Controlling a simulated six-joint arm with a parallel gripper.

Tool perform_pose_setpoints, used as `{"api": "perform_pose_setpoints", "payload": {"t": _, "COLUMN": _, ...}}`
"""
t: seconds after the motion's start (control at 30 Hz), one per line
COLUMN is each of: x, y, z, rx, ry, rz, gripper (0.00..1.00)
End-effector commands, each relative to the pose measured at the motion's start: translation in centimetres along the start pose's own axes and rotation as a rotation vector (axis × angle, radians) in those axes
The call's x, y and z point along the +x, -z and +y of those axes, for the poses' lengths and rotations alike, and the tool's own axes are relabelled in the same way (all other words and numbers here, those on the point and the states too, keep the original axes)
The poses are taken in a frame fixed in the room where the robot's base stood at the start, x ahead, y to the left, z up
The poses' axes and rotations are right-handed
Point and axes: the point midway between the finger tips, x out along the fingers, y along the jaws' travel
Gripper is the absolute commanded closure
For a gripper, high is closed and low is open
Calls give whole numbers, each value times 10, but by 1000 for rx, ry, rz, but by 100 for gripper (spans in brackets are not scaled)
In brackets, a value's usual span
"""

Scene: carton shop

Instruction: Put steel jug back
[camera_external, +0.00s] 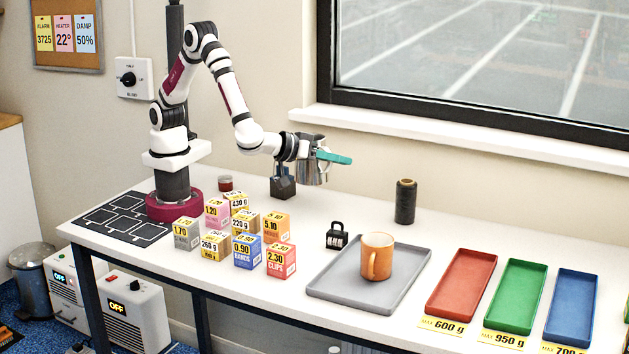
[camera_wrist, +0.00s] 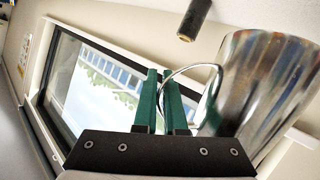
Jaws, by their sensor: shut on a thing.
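The steel jug (camera_external: 312,172) is held in the air above the back of the table, beside the end of my arm. My gripper (camera_external: 334,157) has teal fingers and is shut on the jug's handle. In the wrist view the fingers (camera_wrist: 160,85) close around the thin handle loop, and the shiny jug body (camera_wrist: 262,90) fills the right side. The jug looks roughly upright in the external view. The grey tray (camera_external: 333,285) lies flat on the table and carries an orange mug (camera_external: 376,257).
A dark block (camera_external: 283,187) stands below the jug. A black handled item (camera_external: 337,236) sits by the tray, and a black spool (camera_external: 405,201) stands behind it. Several small priced cartons (camera_external: 248,251) crowd the left. Red (camera_external: 461,285), green (camera_external: 515,297) and blue (camera_external: 567,306) trays lie right.

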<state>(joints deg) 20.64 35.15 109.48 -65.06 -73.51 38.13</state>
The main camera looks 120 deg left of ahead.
Motion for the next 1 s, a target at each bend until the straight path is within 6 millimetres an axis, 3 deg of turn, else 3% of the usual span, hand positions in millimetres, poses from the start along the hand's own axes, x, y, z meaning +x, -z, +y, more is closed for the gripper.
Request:
{"api": "perform_pose_setpoints", "payload": {"t": 0.4, "x": -4, "y": 20, "z": -46, "rx": -39, "ry": 112, "rz": 42, "gripper": 100}}
{"api": "perform_pose_setpoints", "payload": {"t": 0.8, "x": 12, "y": -21, "z": -59, "rx": -33, "ry": 110, "rz": 40, "gripper": 100}}
{"api": "perform_pose_setpoints", "payload": {"t": 1.0, "x": 26, "y": -26, "z": -68, "rx": -34, "ry": 112, "rz": 41, "gripper": 100}}
